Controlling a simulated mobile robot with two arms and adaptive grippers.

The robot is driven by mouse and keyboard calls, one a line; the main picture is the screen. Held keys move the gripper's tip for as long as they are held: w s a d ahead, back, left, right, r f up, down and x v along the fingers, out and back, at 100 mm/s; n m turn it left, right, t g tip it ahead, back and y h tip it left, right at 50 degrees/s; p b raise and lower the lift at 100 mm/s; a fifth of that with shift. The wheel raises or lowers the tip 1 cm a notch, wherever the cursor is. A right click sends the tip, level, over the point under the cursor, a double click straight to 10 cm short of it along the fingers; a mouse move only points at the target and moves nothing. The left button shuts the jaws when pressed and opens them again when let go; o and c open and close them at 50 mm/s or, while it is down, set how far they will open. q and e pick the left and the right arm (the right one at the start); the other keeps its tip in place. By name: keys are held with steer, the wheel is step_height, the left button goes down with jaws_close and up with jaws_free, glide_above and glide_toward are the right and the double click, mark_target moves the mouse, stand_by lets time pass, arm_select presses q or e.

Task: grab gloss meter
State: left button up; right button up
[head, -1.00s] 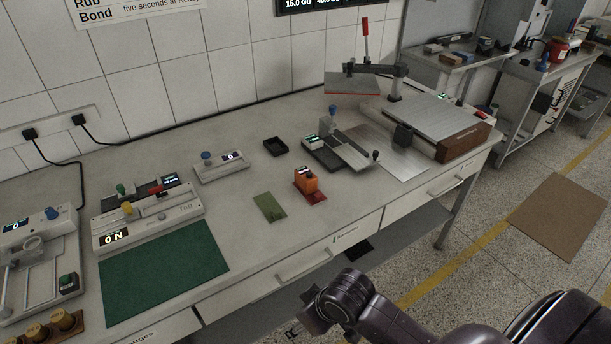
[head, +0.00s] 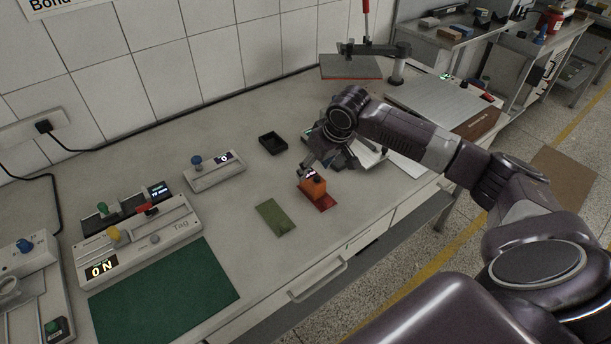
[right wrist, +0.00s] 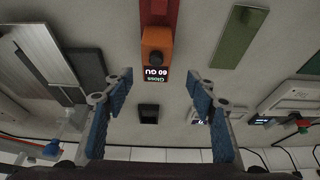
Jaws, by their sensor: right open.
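The gloss meter (head: 312,185) is a small orange block with a lit display on top. It stands on a red plate (head: 324,203) on the bench. In the right wrist view the gloss meter (right wrist: 157,50) shows at the top centre, its display reading "Gloss 60 GU". My right gripper (head: 312,165) is just behind and above it in the head view, partly hidden by its own wrist. In the right wrist view its two blue-padded fingers (right wrist: 160,88) are spread wide, with nothing between them; the meter lies beyond the fingertips. My left gripper is out of view.
A green strip (head: 272,217) lies left of the meter. A black tray (head: 272,144) and a small grey device (head: 216,171) stand behind. A tag tester (head: 140,244) and green mat (head: 165,290) are at the left. My right arm covers part of the device at right.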

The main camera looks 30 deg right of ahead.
mark_target(313, 177)
steer(key=shift+s+f, duration=0.2)
steer(key=shift+f, duration=0.5)
steer(key=shift+p+x, duration=0.75)
steer(key=shift+x, duration=0.25)
steer(key=x, duration=0.2)
steer(key=shift+w+d+f, duration=0.25)
steer(key=shift+f, duration=0.05)
steer(key=shift+w+f, duration=0.1)
steer(key=shift+f, duration=0.35)
steer(key=c, duration=1.2)
jaws_close()
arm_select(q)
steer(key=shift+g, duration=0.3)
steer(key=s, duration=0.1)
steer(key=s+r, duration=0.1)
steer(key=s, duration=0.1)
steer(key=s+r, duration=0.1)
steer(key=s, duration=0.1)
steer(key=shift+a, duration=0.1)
arm_select(e)
steer(key=shift+r, duration=0.1)
